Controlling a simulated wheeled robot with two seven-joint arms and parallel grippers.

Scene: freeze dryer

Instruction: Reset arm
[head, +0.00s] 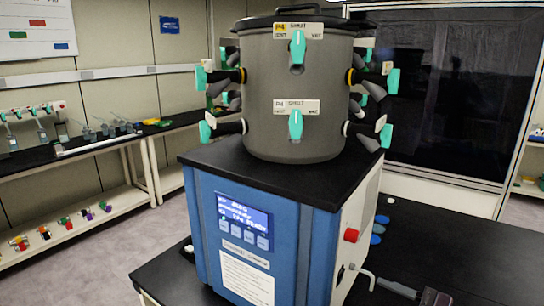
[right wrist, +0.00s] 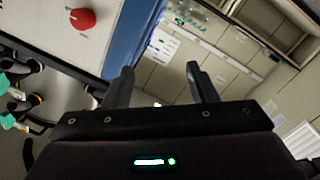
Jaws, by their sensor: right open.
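My right gripper (right wrist: 163,90) shows in the right wrist view, its two dark fingers apart with nothing between them. The freeze dryer's blue base (head: 268,225) stands in the middle of the head view, with a grey drum (head: 262,95) on its black top. Green-handled valves ring the drum. A red knob (head: 351,235) is on the base's white side panel; it also shows at the upper left of the right wrist view (right wrist: 82,19), apart from my right gripper. Neither gripper shows in the head view, and my left gripper is out of sight.
The dryer stands on a black table (head: 430,245). Blue discs (head: 377,233) and a dark item (head: 435,297) lie to its right. A side bench (head: 75,148) with pipettes and bottles runs along the left wall. The floor (head: 110,250) between is clear.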

